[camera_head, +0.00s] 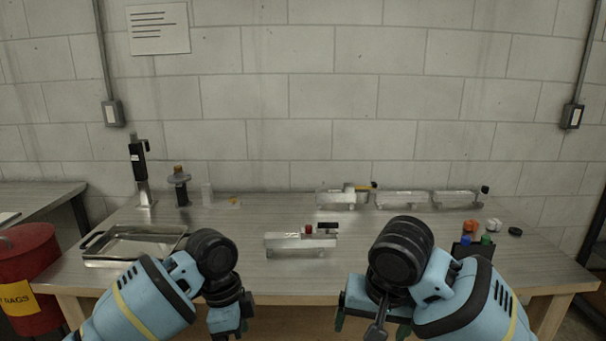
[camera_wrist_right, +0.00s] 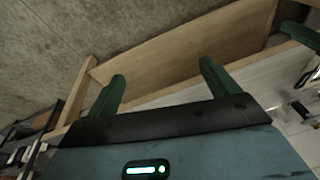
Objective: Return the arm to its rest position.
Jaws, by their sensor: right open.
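My right arm (camera_head: 455,300) comes in from the lower right, bent in front of the table. Its gripper (camera_head: 372,325) hangs low at the table's front edge. In the right wrist view, the two green fingers of this gripper (camera_wrist_right: 161,86) stand wide apart with nothing between them. My left arm (camera_head: 150,300) comes in from the lower left. Its gripper (camera_head: 230,318) is low at the bottom edge of the picture, and its fingertips are not clear.
The table (camera_head: 260,215) carries a metal tray (camera_head: 135,262) at left and an aluminium trailer (camera_head: 298,241) in the middle. More trailers (camera_head: 400,199) stand behind. Coloured caps (camera_head: 470,230) are at right. A red bin (camera_head: 30,270) stands at far left.

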